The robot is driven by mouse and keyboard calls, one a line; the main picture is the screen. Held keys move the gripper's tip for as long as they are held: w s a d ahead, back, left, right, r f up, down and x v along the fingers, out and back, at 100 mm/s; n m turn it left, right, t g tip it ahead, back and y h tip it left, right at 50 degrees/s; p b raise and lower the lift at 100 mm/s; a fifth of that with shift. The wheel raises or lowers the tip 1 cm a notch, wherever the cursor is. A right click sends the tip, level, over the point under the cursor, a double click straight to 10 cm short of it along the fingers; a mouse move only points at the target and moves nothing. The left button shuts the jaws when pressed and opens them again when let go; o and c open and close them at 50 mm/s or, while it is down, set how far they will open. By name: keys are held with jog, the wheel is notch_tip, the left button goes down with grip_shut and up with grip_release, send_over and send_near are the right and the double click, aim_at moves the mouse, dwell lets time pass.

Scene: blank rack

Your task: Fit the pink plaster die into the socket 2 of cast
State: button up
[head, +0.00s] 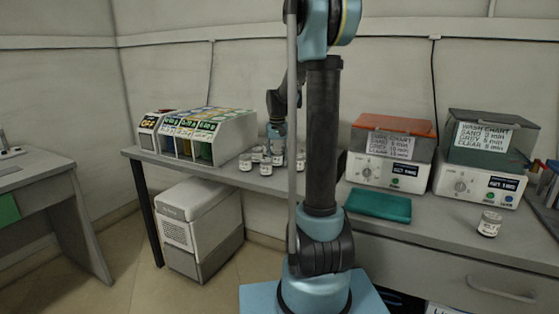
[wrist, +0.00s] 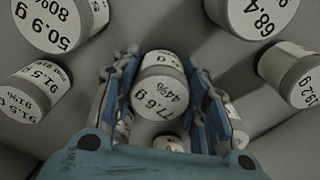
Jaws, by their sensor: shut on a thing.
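No pink plaster die and no cast with sockets can be made out in either view. In the wrist view my gripper (wrist: 162,68) has its blue fingers on both sides of a small white-lidded jar (wrist: 159,86) and is shut on it. The lid reads about "77.6 g 44%". In the head view my gripper (head: 277,132) is small, at the bench behind my arm, among several jars (head: 245,162). The held jar cannot be told apart there. I cannot tell whether it is lifted or still touches the bench.
Several labelled jars (wrist: 45,88) surround the gripper closely. A white rack with coloured bays (head: 225,138) stands left on the bench. Two boxy machines (head: 395,172) stand right, with a teal folded cloth (head: 379,205) in front. A lone jar (head: 489,223) sits far right.

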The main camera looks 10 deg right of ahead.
aim_at(278, 153)
jog(key=o, duration=1.1)
notch_tip(278, 153, up, 12)
jog(key=shift+f, duration=0.1)
jog(key=shift+s, duration=0.5)
jog(key=shift+n+t, duration=0.6)
jog(key=s+f, duration=0.2)
jog(key=s, duration=0.4)
jog(key=s+f, duration=0.1)
jog(key=s, duration=0.6)
jog(key=s+f, duration=0.2)
jog(key=s, duration=0.4)
jog(key=shift+s+f, duration=0.25)
jog(key=shift+f, duration=0.05)
jog(key=shift+n+t, duration=0.4)
jog(key=shift+t, duration=0.1)
jog(key=s+f, duration=0.8)
jog(key=s, duration=0.1)
jog(key=s+d+f, duration=0.1)
jog(key=s+f, duration=0.4)
jog(key=shift+o, duration=0.4)
jog(key=shift+s+f, duration=0.15)
jog(key=shift+f, duration=0.1)
